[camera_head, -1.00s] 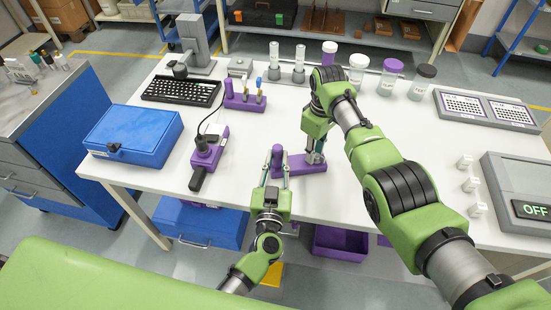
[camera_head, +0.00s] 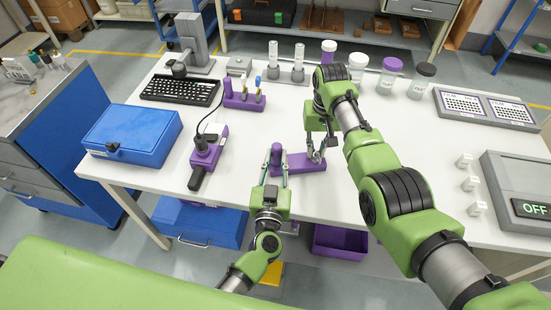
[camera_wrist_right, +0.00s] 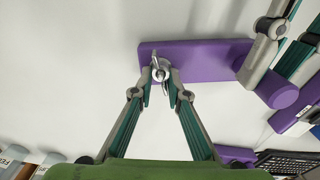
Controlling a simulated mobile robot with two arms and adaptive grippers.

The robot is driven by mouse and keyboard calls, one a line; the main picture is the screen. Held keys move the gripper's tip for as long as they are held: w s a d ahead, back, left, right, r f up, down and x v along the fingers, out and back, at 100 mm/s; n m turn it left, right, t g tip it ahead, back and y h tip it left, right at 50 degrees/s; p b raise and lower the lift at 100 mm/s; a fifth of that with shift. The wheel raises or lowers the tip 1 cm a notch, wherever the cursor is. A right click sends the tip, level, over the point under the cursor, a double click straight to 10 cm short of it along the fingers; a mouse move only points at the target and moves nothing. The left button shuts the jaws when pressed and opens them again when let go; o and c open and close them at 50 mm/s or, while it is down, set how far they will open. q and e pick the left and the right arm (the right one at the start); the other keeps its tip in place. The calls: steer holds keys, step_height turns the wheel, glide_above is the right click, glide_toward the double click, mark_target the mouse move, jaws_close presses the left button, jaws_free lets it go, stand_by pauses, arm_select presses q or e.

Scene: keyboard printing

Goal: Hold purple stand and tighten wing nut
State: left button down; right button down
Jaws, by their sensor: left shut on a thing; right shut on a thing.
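The purple stand (camera_head: 297,163) lies flat near the front edge of the white table, with an upright purple post at its left end. My left gripper (camera_head: 276,162) is shut on the purple stand at that post; its fingers also show in the right wrist view (camera_wrist_right: 262,62). The silver wing nut (camera_wrist_right: 160,72) sits at the stand's other end. My right gripper (camera_wrist_right: 162,88) is shut on the wing nut from above, its fingertips on either side of it. In the head view my right gripper (camera_head: 318,152) partly hides the wing nut.
Left of the stand lies a purple holder with a black-handled tool (camera_head: 206,155). A blue case (camera_head: 132,135), a keyboard (camera_head: 180,91) and a purple rack (camera_head: 243,98) are farther left. Jars (camera_head: 390,77) stand behind. A grey box reading OFF (camera_head: 520,190) is at right.

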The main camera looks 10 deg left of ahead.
arm_select(q)
steer(key=shift+a+r, duration=0.1)
steer(key=shift+a, duration=0.35)
arm_select(e)
steer(key=shift+s+d+f+m, duration=0.35)
steer(key=shift+d+f+m, duration=0.4)
steer(key=shift+m, duration=0.35)
steer(key=c, duration=2.2)
jaws_free()
steer(key=shift+m, duration=0.5)
arm_select(q)
steer(key=shift+w+d, duration=0.1)
steer(key=shift+d, duration=0.05)
arm_select(e)
steer(key=o, duration=0.3)
steer(key=shift+d, duration=0.15)
arm_select(q)
steer(key=shift+w+f, duration=0.15)
steer(key=shift+f, duration=0.05)
arm_select(e)
steer(key=r, duration=0.5)
steer(key=shift+w+a+r, duration=0.1)
steer(key=shift+w+a, duration=0.15)
arm_select(q)
steer(key=shift+d, duration=0.1)
arm_select(e)
steer(key=shift+s+r, duration=0.1)
steer(key=shift+r, duration=0.45)
steer(key=shift+a, duration=0.15)
